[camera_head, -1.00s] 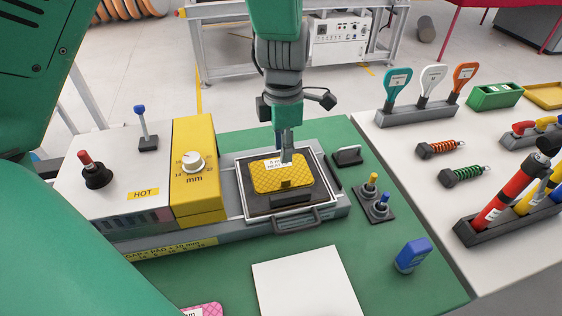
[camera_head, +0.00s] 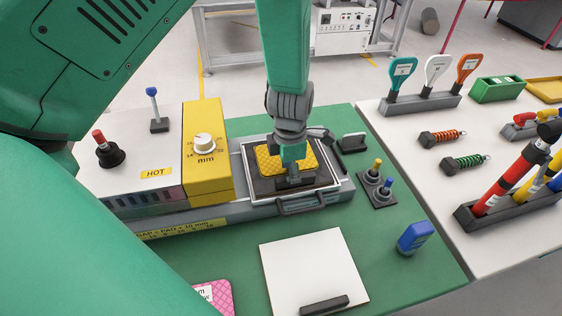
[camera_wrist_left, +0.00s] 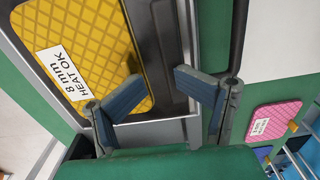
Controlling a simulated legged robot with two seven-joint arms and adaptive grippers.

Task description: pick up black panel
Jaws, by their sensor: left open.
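A dark plate (camera_head: 324,176) lies in the metal-framed tray, under a yellow quilted pad (camera_head: 268,160). In the left wrist view the dark plate (camera_wrist_left: 168,45) shows beside the yellow pad (camera_wrist_left: 85,45), which is labelled "8 mm HEAT OK". My left gripper (camera_head: 293,185) is over the front part of the tray and covers part of it. In the left wrist view its fingers (camera_wrist_left: 160,78) are spread, with nothing visible held between them; whether they touch the plate I cannot tell. A black bar (camera_head: 325,305) lies on a white sheet. My right gripper is not in view.
A yellow block with a dial (camera_head: 207,165) stands left of the tray. A small black block (camera_head: 353,142) and a two-knob switch (camera_head: 377,190) are to its right. A blue bottle-like item (camera_head: 415,237) and pink pad (camera_head: 213,297) lie nearer. Green tabletop in front is partly clear.

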